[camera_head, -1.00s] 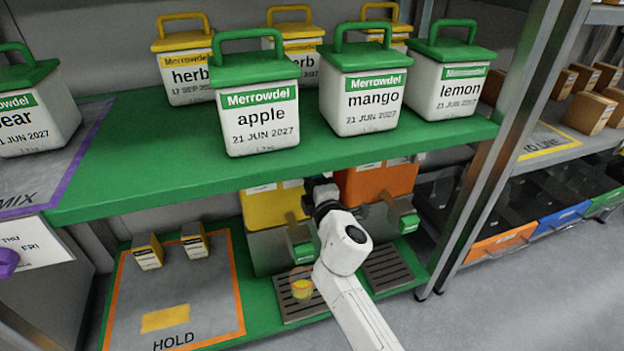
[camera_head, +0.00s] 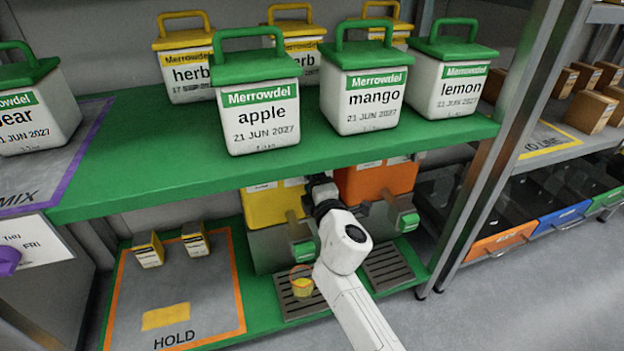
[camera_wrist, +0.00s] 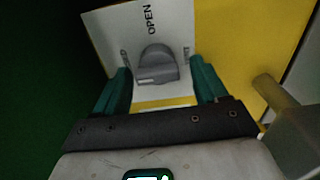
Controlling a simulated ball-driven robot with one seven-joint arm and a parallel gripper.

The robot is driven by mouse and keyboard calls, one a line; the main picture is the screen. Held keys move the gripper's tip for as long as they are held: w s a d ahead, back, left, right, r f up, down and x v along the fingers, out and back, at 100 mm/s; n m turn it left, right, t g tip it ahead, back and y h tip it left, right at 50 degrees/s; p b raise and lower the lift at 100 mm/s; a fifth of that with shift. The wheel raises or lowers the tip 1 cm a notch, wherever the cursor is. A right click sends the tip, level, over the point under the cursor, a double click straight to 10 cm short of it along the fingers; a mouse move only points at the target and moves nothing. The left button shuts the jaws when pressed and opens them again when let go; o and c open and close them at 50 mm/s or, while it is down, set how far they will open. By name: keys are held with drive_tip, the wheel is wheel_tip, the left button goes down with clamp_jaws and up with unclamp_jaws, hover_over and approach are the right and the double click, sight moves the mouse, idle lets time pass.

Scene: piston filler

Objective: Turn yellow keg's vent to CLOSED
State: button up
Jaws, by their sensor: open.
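The yellow keg (camera_head: 268,208) stands on the lower shelf, under the green upper shelf, and its yellow side also fills the right of the wrist view (camera_wrist: 235,40). Its grey vent knob (camera_wrist: 156,66) sits on a white label plate (camera_wrist: 112,28). The word OPEN reads above the knob; smaller words to its left and right are too dark and slanted to read. My gripper (camera_wrist: 158,82) is open, with one green finger on each side of the knob and gaps to both. In the head view my wrist hides the fingertips.
An orange keg (camera_head: 375,182) stands to the right. The green upper shelf (camera_head: 180,165) hangs close above my wrist.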

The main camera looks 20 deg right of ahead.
drive_tip(key=s+p, duration=0.3)
drive_tip(key=s, duration=0.7)
drive_tip(key=shift+s+p, duration=0.35)
drive_tip(key=shift+s, duration=0.05)
